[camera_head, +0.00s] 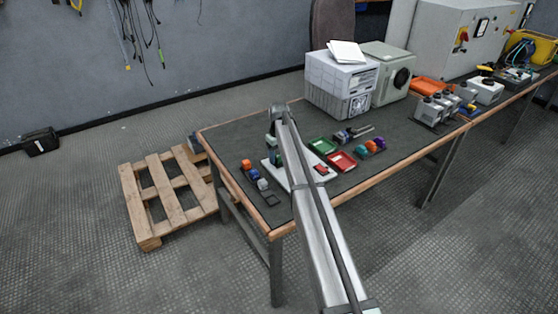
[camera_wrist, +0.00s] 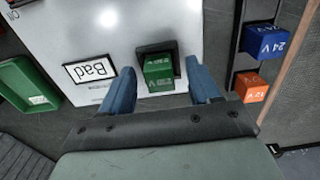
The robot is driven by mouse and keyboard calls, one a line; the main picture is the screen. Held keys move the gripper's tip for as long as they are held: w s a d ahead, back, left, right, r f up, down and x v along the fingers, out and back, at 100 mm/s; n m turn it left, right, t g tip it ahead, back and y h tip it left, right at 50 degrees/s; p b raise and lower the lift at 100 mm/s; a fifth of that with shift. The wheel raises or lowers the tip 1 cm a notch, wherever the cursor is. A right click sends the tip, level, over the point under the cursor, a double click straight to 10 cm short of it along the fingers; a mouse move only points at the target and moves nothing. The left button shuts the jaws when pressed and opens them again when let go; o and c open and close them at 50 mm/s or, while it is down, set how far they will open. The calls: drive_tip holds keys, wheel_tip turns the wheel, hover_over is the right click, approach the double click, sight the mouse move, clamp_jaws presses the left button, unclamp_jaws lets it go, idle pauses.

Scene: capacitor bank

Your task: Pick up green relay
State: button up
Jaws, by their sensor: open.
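The green relay (camera_wrist: 159,72) sits in a dark square socket on a white panel (camera_wrist: 100,30) in the wrist view. A "Bad" label (camera_wrist: 90,70) is on the panel to its left. My gripper (camera_wrist: 165,82) is open, with one blue finger on each side of the relay and a visible gap to each. I cannot tell how far above the relay the fingertips are. In the head view my arm covers the middle of the white panel (camera_head: 325,176), and the relay is not clearly seen there.
A blue 24 V relay (camera_wrist: 263,40) and an orange 12 V relay (camera_wrist: 251,87) stand in a dark rack right of the panel. A green tray (camera_wrist: 28,85) lies to the left. In the head view a red tray (camera_head: 341,161) is beside the panel, and white boxes (camera_head: 340,82) stand behind.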

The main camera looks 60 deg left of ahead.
drive_tip(key=shift+f, duration=0.3)
drive_tip(key=c, duration=1.1)
drive_tip(key=shift+c, duration=0.2)
drive_tip(key=shift+r, duration=0.15)
